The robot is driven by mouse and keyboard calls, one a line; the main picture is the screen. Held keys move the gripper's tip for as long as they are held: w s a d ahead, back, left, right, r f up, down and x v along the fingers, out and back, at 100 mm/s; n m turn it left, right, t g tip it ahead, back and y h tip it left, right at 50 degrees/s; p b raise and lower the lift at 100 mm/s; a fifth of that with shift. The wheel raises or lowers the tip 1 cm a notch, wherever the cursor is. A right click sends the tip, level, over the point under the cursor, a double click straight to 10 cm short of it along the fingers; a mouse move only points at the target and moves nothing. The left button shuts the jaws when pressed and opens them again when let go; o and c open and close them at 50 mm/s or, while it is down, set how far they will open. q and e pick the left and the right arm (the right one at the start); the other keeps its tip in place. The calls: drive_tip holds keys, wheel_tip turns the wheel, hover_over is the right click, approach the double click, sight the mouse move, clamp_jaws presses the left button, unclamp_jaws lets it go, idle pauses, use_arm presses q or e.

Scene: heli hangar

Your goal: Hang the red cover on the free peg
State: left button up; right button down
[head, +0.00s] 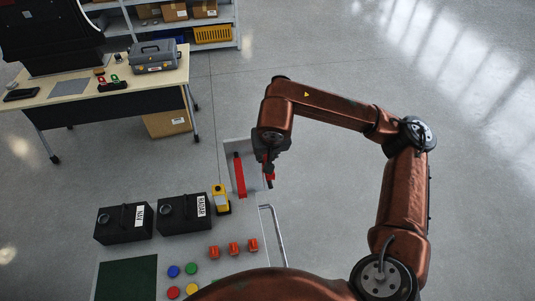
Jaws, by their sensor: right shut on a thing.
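My right gripper (268,174) reaches in from the right and points down beside a light grey panel (229,155). It is shut on a small red piece (271,177), which I take to be the red cover; the fingers hide much of it. A longer red strip (239,176) stands against the panel just left of the gripper, apart from it. I cannot make out a free peg; the gripper and arm hide part of the panel. My left gripper is not in view.
Two black boxes (123,223) (184,213) with white labels and a yellow device (220,199) stand left of the panel. Several orange pieces (233,248) and coloured discs (174,271) lie nearer. A grey rail (274,230) edges the surface. Floor at right is clear.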

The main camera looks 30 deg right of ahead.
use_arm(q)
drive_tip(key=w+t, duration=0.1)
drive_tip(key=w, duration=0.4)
use_arm(e)
drive_tip(key=shift+s+d+f+b, duration=0.1)
drive_tip(key=shift+s+f+b, duration=0.25)
drive_tip(key=shift+s+f, duration=0.3)
drive_tip(key=shift+w+f, duration=0.1)
drive_tip(key=shift+f, duration=0.25)
wheel_tip(320, 180, down, 2)
drive_tip(key=shift+f+b, duration=0.15)
drive_tip(key=shift+b, duration=0.8)
drive_tip(key=shift+f, duration=0.35)
drive_tip(key=shift+w+f+b, duration=0.15)
drive_tip(key=shift+f+b, duration=0.35)
drive_tip(key=shift+b, duration=0.2)
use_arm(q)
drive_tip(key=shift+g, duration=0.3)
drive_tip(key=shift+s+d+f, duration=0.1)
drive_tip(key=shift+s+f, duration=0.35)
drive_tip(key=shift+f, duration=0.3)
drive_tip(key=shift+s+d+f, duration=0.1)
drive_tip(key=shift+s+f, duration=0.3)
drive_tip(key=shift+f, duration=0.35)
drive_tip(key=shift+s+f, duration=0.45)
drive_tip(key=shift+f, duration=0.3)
use_arm(e)
drive_tip(key=shift+f, duration=0.15)
